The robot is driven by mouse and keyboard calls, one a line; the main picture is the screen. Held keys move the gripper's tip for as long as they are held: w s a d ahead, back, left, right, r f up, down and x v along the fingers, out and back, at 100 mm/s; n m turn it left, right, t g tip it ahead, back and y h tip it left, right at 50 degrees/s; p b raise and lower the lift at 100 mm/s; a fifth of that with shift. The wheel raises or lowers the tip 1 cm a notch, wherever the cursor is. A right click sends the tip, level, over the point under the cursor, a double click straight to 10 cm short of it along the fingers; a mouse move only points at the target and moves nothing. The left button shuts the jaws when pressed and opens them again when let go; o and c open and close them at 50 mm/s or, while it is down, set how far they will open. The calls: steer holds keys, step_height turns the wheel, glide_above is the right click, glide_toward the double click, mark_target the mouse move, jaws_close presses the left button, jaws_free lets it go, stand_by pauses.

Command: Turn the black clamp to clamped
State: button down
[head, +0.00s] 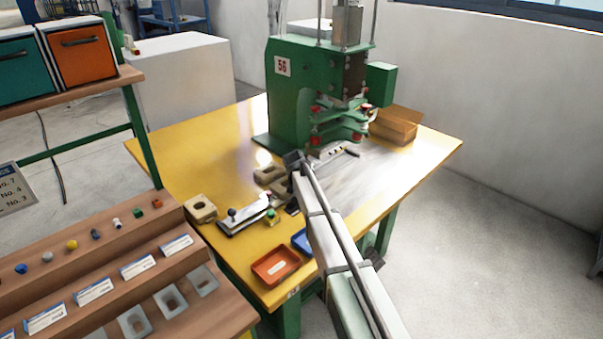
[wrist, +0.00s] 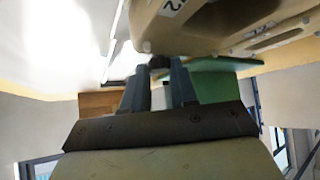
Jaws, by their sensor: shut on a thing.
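My gripper (head: 294,160) is low over the yellow table, in front of the green machine. In the wrist view the two fingers of my gripper (wrist: 160,72) are closed on a small dark piece, which I take for the handle of the black clamp (wrist: 158,60). The rest of the clamp is hidden or blurred. In the head view my arm and gripper cover the spot where the fingertips meet it, so the clamp's position cannot be read there.
The green machine (head: 292,100) stands behind my gripper. A white plate with dark knobs (head: 245,219), a tan block (head: 200,208), an orange tray (head: 276,266) and a blue tray (head: 301,240) are near the front. A cardboard box (head: 393,127) stands right of the machine.

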steer(key=shift+d+n+y, duration=0.25)
steer(key=shift+n+y, duration=0.75)
steer(key=shift+n, duration=0.5)
steer(key=c, duration=0.9)
jaws_free()
steer(key=shift+a+m, duration=0.2)
steer(key=shift+m, duration=0.2)
